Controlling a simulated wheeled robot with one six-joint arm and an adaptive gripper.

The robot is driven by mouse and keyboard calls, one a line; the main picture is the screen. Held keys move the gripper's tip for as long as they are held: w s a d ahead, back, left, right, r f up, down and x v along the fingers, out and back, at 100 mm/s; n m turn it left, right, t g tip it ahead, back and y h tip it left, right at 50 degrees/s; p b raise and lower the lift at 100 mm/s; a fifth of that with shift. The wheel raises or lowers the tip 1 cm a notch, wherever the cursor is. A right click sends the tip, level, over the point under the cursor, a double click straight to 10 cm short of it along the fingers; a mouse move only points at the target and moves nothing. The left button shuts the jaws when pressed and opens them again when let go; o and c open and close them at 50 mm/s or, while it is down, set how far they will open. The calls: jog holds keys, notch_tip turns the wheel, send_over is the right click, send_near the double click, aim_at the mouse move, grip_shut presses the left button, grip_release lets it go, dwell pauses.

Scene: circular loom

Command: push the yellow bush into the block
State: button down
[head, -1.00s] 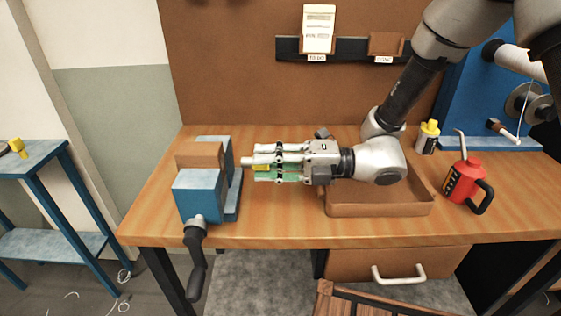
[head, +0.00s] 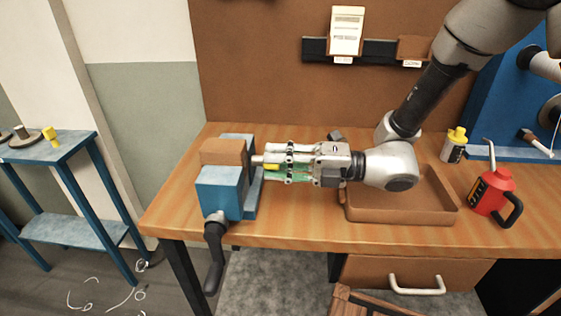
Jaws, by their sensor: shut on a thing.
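The brown block (head: 224,151) is clamped in the blue vise (head: 220,190) on the left of the bench. My gripper (head: 270,166) lies level, to the right of the block and pointing at it, with its fingers shut on the yellow bush (head: 271,167). Only a small patch of yellow shows between the fingers. A thin grey tip (head: 256,160) reaches left from the fingers to the block's right side. The fingers hide most of the bush, and I cannot tell whether it touches or enters the block.
A brown tray (head: 400,216) lies under my wrist. A red oil can (head: 490,190) and a yellow-capped bottle (head: 455,146) stand at right. The vise handle (head: 214,255) hangs over the front edge. A blue side table (head: 60,150) at left holds another yellow piece (head: 50,136).

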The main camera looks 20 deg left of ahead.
aim_at(262, 165)
jog(key=shift+x, duration=0.8)
jog(key=shift+a, duration=0.2)
jog(key=shift+s+a, duration=0.25)
jog(key=shift+a, duration=0.35)
jog(key=c, duration=1.1)
grip_release()
jog(key=shift+o, duration=0.2)
jog(key=v, duration=1.2)
